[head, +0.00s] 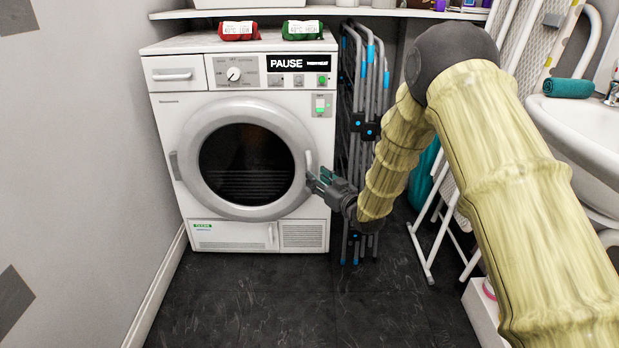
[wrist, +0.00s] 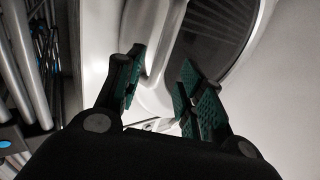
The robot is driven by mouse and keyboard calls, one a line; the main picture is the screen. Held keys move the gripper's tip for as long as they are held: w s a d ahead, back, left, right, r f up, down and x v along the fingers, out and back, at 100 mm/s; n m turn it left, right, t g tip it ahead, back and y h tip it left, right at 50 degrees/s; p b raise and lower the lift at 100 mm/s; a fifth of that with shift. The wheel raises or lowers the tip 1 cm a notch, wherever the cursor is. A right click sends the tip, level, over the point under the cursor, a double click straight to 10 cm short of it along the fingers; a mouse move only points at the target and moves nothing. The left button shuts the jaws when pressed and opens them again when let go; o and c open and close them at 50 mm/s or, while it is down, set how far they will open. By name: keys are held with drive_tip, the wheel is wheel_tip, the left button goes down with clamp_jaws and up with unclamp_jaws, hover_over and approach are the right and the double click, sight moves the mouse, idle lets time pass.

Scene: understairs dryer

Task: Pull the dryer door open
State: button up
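The white dryer (head: 168,130) stands against the back wall, and its round door (head: 215,193) with dark glass looks closed. The pale door handle (head: 309,160) is on the right side of the door ring. My gripper (head: 318,180) is at the lower end of this handle, coming from the right. In the wrist view, my gripper (wrist: 162,62) has its two green-padded fingers apart with nothing clamped. The handle (wrist: 152,38) runs just beyond the left fingertip, in front of the gap. I cannot tell whether a finger touches it. The dark door glass (wrist: 212,35) is behind the right finger.
A folded drying rack (head: 362,85) stands close to the dryer's right side, beside my arm. A grey wall (head: 85,130) is on the left. A white sink (head: 585,125) is at the right. The dark floor (head: 265,300) in front of the dryer is clear.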

drive_tip(key=shift+b+x, duration=0.95)
drive_tip(key=shift+x, duration=1.75)
clamp_jaws()
